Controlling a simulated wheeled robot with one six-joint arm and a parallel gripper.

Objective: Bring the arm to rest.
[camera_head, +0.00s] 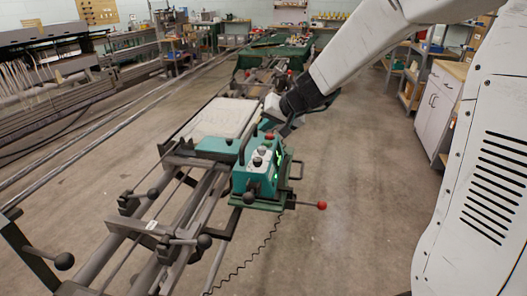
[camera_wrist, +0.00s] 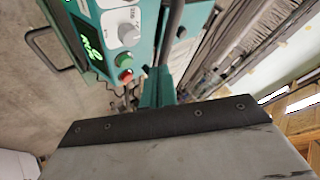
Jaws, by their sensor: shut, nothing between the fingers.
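My arm reaches in from the upper right of the head view, and its dark wrist hangs over the middle of the machine's rail. My gripper (camera_head: 277,122) is at the arm's end, shut and empty, just behind the teal control box (camera_head: 262,170). The fingertips are small and partly hidden there. In the wrist view, the control box (camera_wrist: 112,40) stands close at the top, with a lit green display, a grey knob and red and green buttons. A grey block with a dark bolted edge fills the bottom of that view; the fingers cannot be made out there.
A pale flat panel (camera_head: 224,118) lies on the rail left of my wrist. Levers with black knobs and a red-knobbed lever (camera_head: 321,205) stick out from the machine. A light cabinet (camera_head: 438,105) stands at right. The floor between cabinet and machine is clear.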

